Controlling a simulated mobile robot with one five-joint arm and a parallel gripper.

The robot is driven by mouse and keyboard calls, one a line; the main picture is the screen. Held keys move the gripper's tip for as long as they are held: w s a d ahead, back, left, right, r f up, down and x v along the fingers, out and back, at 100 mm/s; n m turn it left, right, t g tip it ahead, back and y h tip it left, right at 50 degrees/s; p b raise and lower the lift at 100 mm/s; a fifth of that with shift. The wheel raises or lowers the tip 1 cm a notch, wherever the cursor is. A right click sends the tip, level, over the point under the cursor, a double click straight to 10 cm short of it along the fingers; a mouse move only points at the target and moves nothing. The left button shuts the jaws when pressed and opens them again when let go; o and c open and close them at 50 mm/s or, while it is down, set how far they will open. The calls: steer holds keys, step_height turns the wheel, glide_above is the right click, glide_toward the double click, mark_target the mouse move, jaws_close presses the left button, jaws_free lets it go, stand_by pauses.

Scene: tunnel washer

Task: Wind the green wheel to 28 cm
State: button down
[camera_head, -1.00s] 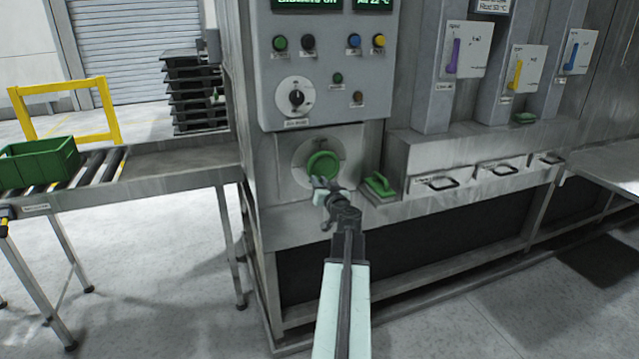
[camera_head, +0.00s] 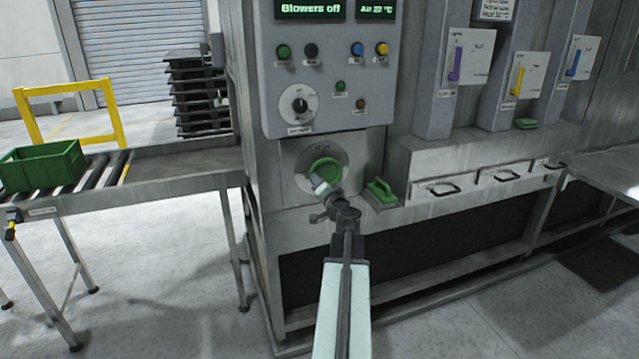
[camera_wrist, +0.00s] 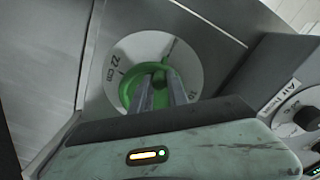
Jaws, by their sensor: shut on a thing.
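The green wheel (camera_head: 324,170) sits on a round pale dial plate on the steel front panel, below the control box. My gripper (camera_head: 322,187) is at the wheel's lower edge, shut on it. In the wrist view, the two fingers of my gripper (camera_wrist: 160,92) reach onto the green wheel (camera_wrist: 128,88). The dial plate (camera_wrist: 188,58) carries a "22 cm" mark to the left of the wheel. Another mark at the lower right is partly hidden by the fingers. The pointer setting cannot be read clearly.
The control box (camera_head: 330,70) above has buttons, a black knob (camera_head: 299,104) and a "Blowers off" display. A green crate (camera_head: 42,165) rests on rollers at the left.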

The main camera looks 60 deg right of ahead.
steer(key=shift+r+m, duration=0.2)
steer(key=shift+m, duration=0.3)
steer(key=c, duration=1.3)
jaws_free()
steer(key=v, duration=0.7)
steer(key=shift+s+a, duration=0.25)
steer(key=shift+a, duration=0.05)
steer(key=shift+w, duration=0.1)
